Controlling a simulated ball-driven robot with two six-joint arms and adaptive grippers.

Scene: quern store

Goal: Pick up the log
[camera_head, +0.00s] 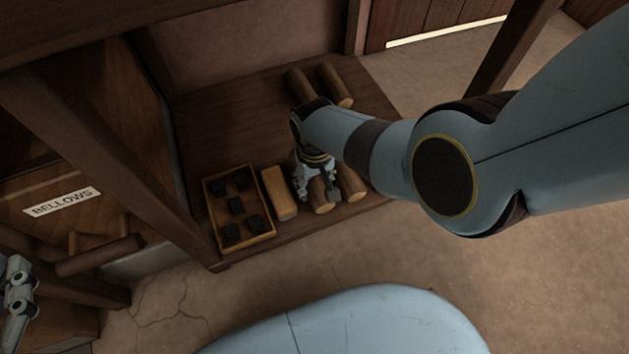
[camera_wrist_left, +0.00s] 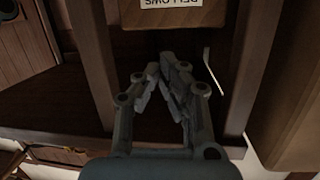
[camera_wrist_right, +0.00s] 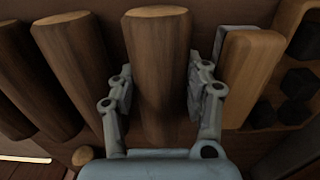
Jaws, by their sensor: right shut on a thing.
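A brown wooden log (camera_head: 320,196) lies at the front of the low wooden shelf, partly covered by my right gripper (camera_head: 317,181). In the right wrist view the log (camera_wrist_right: 159,65) stands between the two fingers of my right gripper (camera_wrist_right: 159,82), which is shut on it. I cannot tell whether the log is clear of the shelf. My left gripper (camera_head: 17,287) is at the left edge of the head view. In the left wrist view my left gripper (camera_wrist_left: 161,68) has its fingers together, with nothing seen between them.
Another log (camera_head: 352,183) lies right beside the held one, and two more (camera_head: 300,83) lie at the back. A pale wooden block (camera_head: 278,192) and a tray (camera_head: 207,215) of dark lumps are to the left. A bellows label (camera_head: 62,201) marks the left unit.

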